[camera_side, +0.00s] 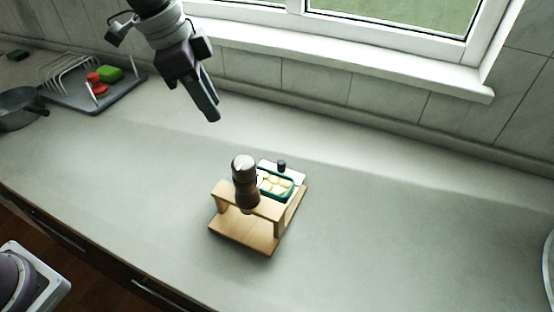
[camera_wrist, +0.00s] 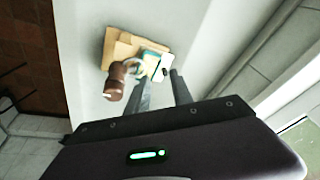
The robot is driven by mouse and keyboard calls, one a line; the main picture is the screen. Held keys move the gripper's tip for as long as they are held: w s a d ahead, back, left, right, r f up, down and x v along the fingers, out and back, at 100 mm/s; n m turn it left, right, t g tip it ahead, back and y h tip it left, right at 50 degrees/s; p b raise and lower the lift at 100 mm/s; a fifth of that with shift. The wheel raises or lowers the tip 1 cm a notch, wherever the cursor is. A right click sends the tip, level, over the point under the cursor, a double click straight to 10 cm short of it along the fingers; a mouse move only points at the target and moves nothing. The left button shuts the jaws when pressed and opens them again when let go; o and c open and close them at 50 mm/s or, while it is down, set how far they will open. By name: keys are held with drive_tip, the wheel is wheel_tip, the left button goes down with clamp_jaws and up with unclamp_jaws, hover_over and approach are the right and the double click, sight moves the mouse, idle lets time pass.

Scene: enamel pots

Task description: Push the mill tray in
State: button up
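The mill stands mid-counter: a wooden stand (camera_side: 244,232) with a brown grinder (camera_side: 245,192) topped in silver. Behind the grinder, a teal-rimmed tray (camera_side: 291,193) holding several pale yellow rounds sticks out at the back. A white piece with a dark knob (camera_side: 281,165) is at its far end. In the wrist view, the stand (camera_wrist: 118,45) and grinder (camera_wrist: 116,80) show ahead, with the tray partly hidden. My gripper (camera_side: 212,116) is in the air, behind and left of the mill, touching nothing. Its fingers (camera_wrist: 160,80) are apart and empty in the wrist view.
A grey drying rack (camera_side: 95,90) with red and green items is at the back left, beside a dark pot (camera_side: 20,105). The window sill (camera_side: 400,72) and tiled wall run along the back. The counter (camera_side: 400,220) around the mill is clear.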

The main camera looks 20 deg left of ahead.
sight(281, 161)
drive_tip(key=w+d+f+m, duration=0.1)
drive_tip(key=w+d+f, duration=0.2)
drive_tip(key=f, duration=0.3)
drive_tip(key=w+d+f+m+g+h, duration=0.1)
drive_tip(key=w+d+f, duration=0.2)
drive_tip(key=f, duration=0.3)
drive_tip(key=w+d+f+m+h, duration=0.1)
drive_tip(key=w+d+f+m, duration=0.1)
drive_tip(key=f, duration=0.5)
drive_tip(key=shift+w+d+g, duration=0.3)
drive_tip(key=shift+w+d, duration=0.25)
drive_tip(key=shift+d, duration=0.15)
clamp_jaws()
drive_tip(key=shift+r, duration=0.1)
